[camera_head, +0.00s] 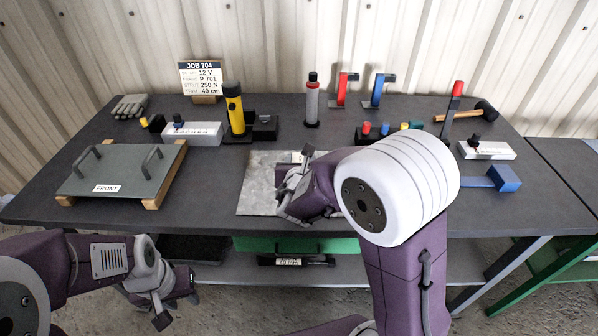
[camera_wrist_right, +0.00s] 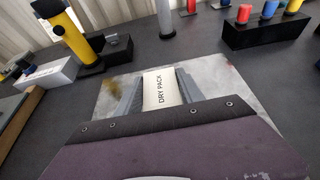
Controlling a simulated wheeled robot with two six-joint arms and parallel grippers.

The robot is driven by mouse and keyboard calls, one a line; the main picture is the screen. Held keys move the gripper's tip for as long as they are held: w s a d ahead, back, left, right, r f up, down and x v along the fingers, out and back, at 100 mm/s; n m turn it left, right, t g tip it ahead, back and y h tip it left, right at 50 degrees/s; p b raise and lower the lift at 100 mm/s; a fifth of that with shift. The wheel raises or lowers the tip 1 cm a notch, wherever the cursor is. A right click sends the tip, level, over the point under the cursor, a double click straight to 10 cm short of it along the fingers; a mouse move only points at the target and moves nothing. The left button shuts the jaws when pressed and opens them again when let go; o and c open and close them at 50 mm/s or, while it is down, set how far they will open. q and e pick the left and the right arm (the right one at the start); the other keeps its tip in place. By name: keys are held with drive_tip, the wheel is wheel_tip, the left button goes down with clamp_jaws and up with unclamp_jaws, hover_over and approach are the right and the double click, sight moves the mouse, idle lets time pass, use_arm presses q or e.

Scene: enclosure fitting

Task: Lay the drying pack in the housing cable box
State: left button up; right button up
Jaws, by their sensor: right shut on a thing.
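The drying pack, a pale slab marked DRY PACK (camera_wrist_right: 160,90), stands between the fingers of my right gripper (camera_wrist_right: 158,92) in the right wrist view. The gripper is shut on it. In the head view my right gripper (camera_head: 299,172) is over the grey metal sheet at the middle of the table, and my right forearm hides part of that area. My left gripper (camera_head: 172,302) is low in front of the table, away from the pack; its finger opening is unclear. I cannot make out a housing cable box in either view.
The bare metal sheet (camera_head: 257,184) lies under the right gripper. A grey panel marked FRONT (camera_head: 120,172) rests on wood blocks at left. A yellow torch (camera_head: 235,108), a grey cylinder (camera_head: 312,103) and a block with coloured pieces (camera_head: 375,134) stand behind. A blue clamp (camera_head: 500,178) lies at right.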

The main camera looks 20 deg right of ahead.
drive_tip(key=shift+w+f, duration=0.25)
drive_tip(key=shift+w, duration=0.25)
wheel_tip(320, 180, down, 4)
drive_tip(key=shift+s+r+b, duration=0.15)
drive_tip(key=shift+b, duration=0.45)
drive_tip(key=shift+f, duration=0.2)
drive_tip(key=shift+f, duration=0.1)
drive_tip(key=o, duration=1.4)
drive_tip(key=shift+c, duration=0.2)
